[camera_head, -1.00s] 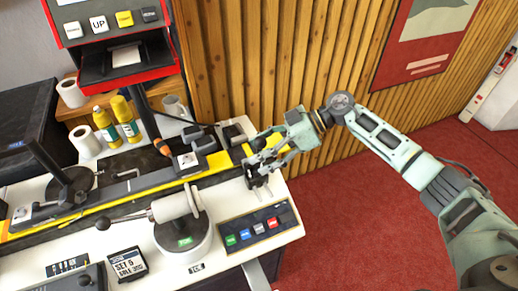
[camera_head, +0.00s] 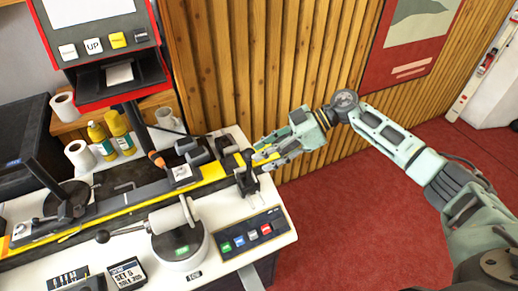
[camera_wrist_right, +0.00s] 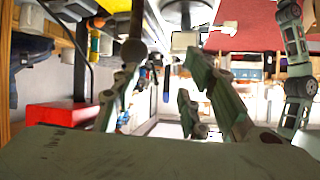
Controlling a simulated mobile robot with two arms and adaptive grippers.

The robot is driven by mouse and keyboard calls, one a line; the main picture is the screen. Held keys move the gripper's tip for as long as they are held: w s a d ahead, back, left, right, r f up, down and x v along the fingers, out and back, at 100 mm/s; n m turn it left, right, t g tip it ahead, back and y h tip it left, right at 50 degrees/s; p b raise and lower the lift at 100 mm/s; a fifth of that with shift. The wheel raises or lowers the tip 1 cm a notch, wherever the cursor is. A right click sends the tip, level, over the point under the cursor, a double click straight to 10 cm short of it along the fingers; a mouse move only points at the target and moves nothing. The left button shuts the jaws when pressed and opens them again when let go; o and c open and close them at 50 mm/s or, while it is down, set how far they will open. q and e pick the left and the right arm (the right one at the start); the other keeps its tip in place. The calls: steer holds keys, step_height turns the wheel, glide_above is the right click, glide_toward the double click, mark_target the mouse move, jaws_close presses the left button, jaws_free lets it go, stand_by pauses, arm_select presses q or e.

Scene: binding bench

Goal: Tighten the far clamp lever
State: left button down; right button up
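A black clamp (camera_head: 247,181) stands at the right end of the long rail on the bench, and I take it as the far clamp. My right gripper (camera_head: 260,156) is beside its top, fingers pointing left; its fingers overlap the clamp's upper part, so I cannot tell whether they touch its lever. In the right wrist view the two fingers of my right gripper (camera_wrist_right: 165,75) are spread apart, with no object clearly held between them. A dark round knob on a rod (camera_wrist_right: 133,50) is at the left finger's tip. My left gripper is not in view.
A second black clamp (camera_head: 69,196) stands at the rail's left. A white cylinder with a black-knobbed lever (camera_head: 176,214) and a button panel (camera_head: 247,234) are on the near side. Yellow bottles (camera_head: 118,127) stand behind. Open floor lies to the right.

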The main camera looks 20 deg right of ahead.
arm_select(q)
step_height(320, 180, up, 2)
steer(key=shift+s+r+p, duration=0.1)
steer(key=shift+p, duration=0.75)
arm_select(e)
steer(key=d+r, duration=0.2)
steer(key=shift+s+d+r, duration=0.15)
steer(key=shift+d+r, duration=0.05)
steer(key=shift+r, duration=0.15)
arm_select(q)
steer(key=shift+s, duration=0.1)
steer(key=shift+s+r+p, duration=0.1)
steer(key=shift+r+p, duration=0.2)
steer(key=shift+p, duration=0.05)
arm_select(e)
steer(key=w+v, duration=0.1)
steer(key=v, duration=1.1)
steer(key=shift+s, duration=0.5)
